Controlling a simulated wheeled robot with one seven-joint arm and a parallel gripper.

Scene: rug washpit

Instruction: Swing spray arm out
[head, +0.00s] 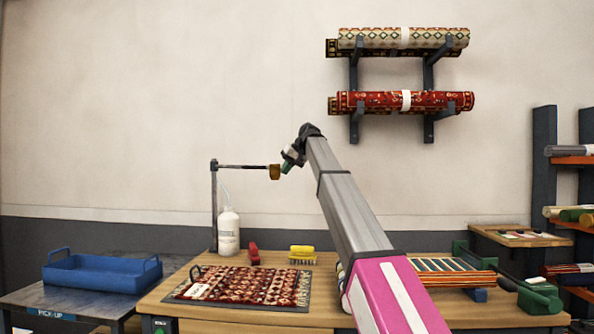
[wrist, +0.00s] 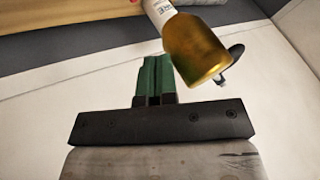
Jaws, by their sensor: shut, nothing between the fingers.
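The spray arm (head: 242,167) is a thin dark bar that runs level to the right from the top of an upright post (head: 214,205) on the bench. A brass-coloured nozzle (head: 275,172) is at its right end. My gripper (head: 286,168) is just right of the nozzle, at about its height. In the wrist view the green fingers of my gripper (wrist: 157,77) are together and empty. The nozzle (wrist: 198,45) shows large to their right there, very close; I cannot tell whether they touch.
Below on the bench (head: 240,312) are a patterned rug (head: 245,287), a white bottle (head: 229,232), a red tool (head: 254,254) and a yellow brush (head: 302,255). A blue tray (head: 100,272) is at the left. Rolled rugs (head: 400,102) hang on the wall. Air above the bench is mostly free.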

